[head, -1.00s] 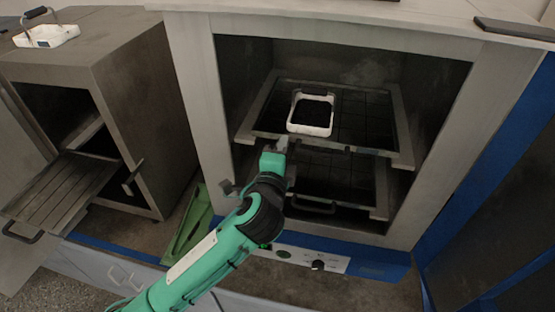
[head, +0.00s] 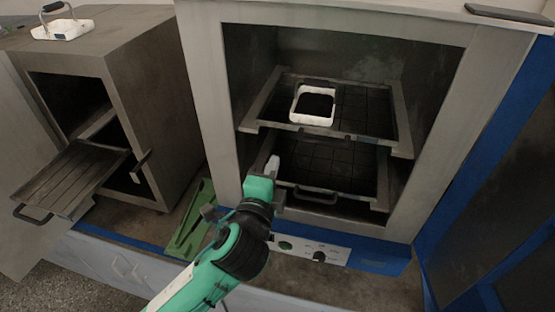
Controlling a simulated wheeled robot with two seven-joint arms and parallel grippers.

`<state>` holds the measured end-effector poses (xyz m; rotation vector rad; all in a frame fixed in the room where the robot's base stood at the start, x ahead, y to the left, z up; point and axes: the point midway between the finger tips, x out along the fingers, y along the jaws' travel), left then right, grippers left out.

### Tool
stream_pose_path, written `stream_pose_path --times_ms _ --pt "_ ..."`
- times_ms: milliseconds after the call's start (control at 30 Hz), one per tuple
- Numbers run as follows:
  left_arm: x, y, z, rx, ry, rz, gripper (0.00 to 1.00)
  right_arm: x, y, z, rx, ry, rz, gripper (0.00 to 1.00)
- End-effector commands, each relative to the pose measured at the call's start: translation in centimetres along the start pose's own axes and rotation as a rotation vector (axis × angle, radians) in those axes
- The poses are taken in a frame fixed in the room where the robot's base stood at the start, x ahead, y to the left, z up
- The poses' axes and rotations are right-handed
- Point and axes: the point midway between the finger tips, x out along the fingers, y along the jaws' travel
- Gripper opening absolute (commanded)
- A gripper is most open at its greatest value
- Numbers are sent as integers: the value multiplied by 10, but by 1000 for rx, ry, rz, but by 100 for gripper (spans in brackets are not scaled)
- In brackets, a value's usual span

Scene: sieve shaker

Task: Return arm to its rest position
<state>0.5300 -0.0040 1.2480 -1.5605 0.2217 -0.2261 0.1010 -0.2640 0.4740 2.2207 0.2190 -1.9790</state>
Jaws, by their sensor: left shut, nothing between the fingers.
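My left arm comes in from the bottom, green and black. My left gripper (head: 272,166) is shut and empty, in front of the open oven (head: 208,110), just below the front edge of its upper rack (head: 350,137). A white square tray (head: 314,120) with dark contents sits on that upper rack, apart from the gripper. The lower rack (head: 330,196) is partly hidden behind the gripper and the upper rack. My right gripper is not in view.
A smaller grey oven (head: 150,85) stands at the left with its slatted rack (head: 70,181) pulled out. A white tray with a handle (head: 62,30) is on top of it. A green tray (head: 192,221) lies between the ovens. A control panel (head: 308,250) is below the large oven.

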Motion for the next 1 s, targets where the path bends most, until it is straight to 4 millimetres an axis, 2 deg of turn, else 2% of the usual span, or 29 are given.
stream_pose_path --times_ms 100,200,367,467,567,667,767,867,1000 --pt "-16 2 0 -1 1 0 0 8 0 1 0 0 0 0" --pt "-24 1 0 0 0 -1 0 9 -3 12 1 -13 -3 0" --pt "-28 -1 0 0 0 -1 0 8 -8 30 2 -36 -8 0" --pt "-29 2 2 -15 -6 11 0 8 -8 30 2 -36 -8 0" --pt "-32 17 13 -91 -34 66 0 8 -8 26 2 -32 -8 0" --pt "-41 46 34 -238 -97 170 0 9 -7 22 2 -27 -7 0" --pt "-60 85 59 -427 -190 299 0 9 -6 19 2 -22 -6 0" --pt "-85 125 83 -613 -300 424 0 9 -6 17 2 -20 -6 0" --pt "-132 178 110 -855 -478 582 0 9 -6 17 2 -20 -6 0"
